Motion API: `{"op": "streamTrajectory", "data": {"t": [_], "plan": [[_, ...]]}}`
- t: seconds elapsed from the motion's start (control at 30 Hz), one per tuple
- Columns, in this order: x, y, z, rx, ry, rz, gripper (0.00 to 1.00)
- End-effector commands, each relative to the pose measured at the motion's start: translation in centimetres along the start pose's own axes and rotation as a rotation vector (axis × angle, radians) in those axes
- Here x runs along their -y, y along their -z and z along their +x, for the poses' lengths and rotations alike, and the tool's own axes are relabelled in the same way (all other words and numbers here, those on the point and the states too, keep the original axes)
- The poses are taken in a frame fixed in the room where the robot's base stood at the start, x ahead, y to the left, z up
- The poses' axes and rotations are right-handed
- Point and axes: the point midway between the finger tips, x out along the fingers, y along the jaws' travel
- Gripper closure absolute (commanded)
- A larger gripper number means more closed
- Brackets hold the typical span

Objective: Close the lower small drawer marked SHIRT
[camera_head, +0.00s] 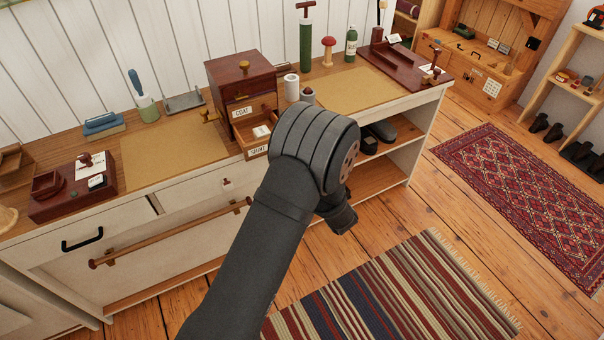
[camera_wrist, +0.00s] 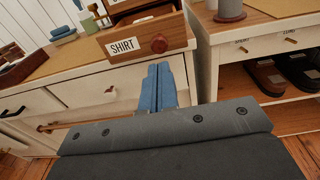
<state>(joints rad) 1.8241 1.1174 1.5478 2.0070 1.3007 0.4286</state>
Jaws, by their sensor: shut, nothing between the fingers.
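The small drawer marked SHIRT (camera_head: 257,152) is pulled out of the dark-topped wooden cabinet (camera_head: 240,70) on the dresser, with pale items inside. Its right part is hidden behind my arm in the head view. In the wrist view, the SHIRT drawer front (camera_wrist: 181,34) shows its label and a round reddish knob (camera_wrist: 159,44). The drawer marked COAT (camera_head: 242,112) is above it. My gripper (camera_wrist: 159,68) is shut and empty, with blue fingers pointing towards the drawer front, just below the knob in the picture. I cannot tell whether they touch.
The white dresser's long wooden rail (camera_head: 170,238) runs below. Shoes (camera_head: 380,131) sit on the right shelf.

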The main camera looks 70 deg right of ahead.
Motion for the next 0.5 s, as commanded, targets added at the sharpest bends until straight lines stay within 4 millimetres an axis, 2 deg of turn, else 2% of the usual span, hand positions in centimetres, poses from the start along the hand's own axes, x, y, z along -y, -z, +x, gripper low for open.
{"op": "streamTrajectory", "data": {"t": [0.03, 0.2, 0.33, 0.5], "plan": [[-0.1, 0.0, 1.2, 0.001, -0.004, -0.001, 1.0], [-0.1, 0.0, 4.3, 0.0, -0.002, 0.0, 1.0], [-0.1, 0.0, 5.9, 0.001, -0.001, 0.0, 1.0], [-0.1, 0.1, 6.8, 0.0, 0.0, 0.002, 1.0]]}}
